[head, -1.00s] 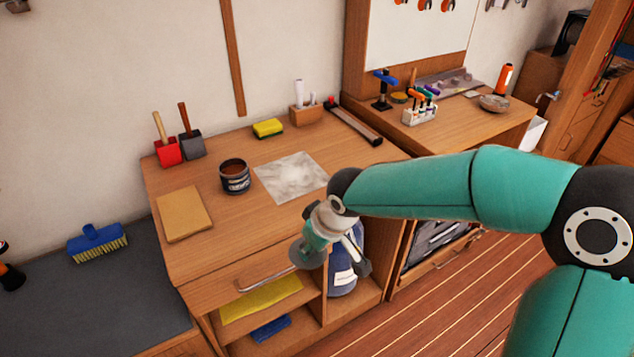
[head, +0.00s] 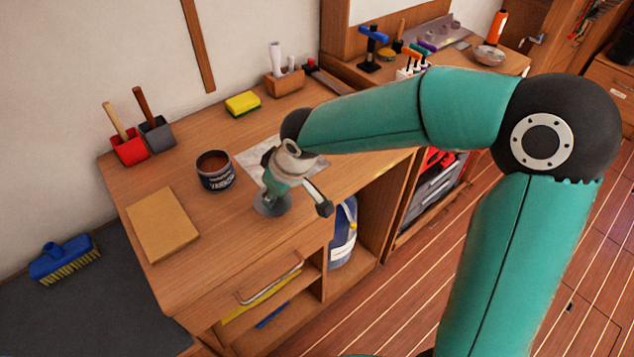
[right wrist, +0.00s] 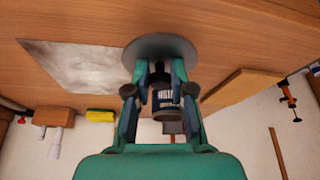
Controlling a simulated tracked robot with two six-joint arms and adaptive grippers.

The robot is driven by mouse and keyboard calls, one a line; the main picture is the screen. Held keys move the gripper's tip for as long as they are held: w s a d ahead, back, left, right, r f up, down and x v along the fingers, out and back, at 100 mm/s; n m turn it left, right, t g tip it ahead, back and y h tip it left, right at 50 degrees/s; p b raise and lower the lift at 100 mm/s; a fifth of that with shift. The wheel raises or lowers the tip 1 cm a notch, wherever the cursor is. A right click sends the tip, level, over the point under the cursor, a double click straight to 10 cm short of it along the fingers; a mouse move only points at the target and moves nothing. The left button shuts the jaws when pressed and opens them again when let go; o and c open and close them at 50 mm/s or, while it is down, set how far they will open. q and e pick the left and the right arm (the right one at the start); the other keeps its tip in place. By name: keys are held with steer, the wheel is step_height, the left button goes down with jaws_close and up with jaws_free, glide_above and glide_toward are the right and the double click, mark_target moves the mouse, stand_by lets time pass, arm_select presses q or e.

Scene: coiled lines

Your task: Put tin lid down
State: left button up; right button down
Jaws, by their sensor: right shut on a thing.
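The tin lid (head: 271,206) is a flat grey disc under my right gripper (head: 277,190), over the front part of the wooden bench top. My right gripper is shut on the lid; in the right wrist view the lid (right wrist: 160,46) shows just beyond the fingertips (right wrist: 160,76). I cannot tell whether the lid touches the bench. The open varnish tin (head: 216,172), dark with brown contents, stands upright to the left of the lid, apart from it. It shows partly between my fingers in the right wrist view (right wrist: 166,104). My left gripper is not in view.
A pale stained sheet (head: 250,163) lies behind my gripper, partly hidden by it. A tan pad (head: 162,224) lies at the left of the bench top (head: 222,222). A yellow sponge (head: 242,104) and a wooden holder (head: 285,84) stand at the back. Bare wood surrounds the lid.

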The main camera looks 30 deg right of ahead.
steer(key=shift+d, duration=0.1)
steer(key=w+d+r, duration=0.1)
steer(key=d+r, duration=1.1)
steer(key=r, duration=0.5)
step_height(320, 180, down, 15)
steer(key=shift+r+b, duration=0.1)
steer(key=shift+b, duration=0.9)
steer(key=shift+f, duration=2.45)
steer(key=shift+w+f+b, duration=0.1)
steer(key=shift+f+b, duration=0.4)
steer(key=shift+b, duration=0.1)
steer(key=c, duration=1)
jaws_free()
steer(key=shift+r, duration=0.1)
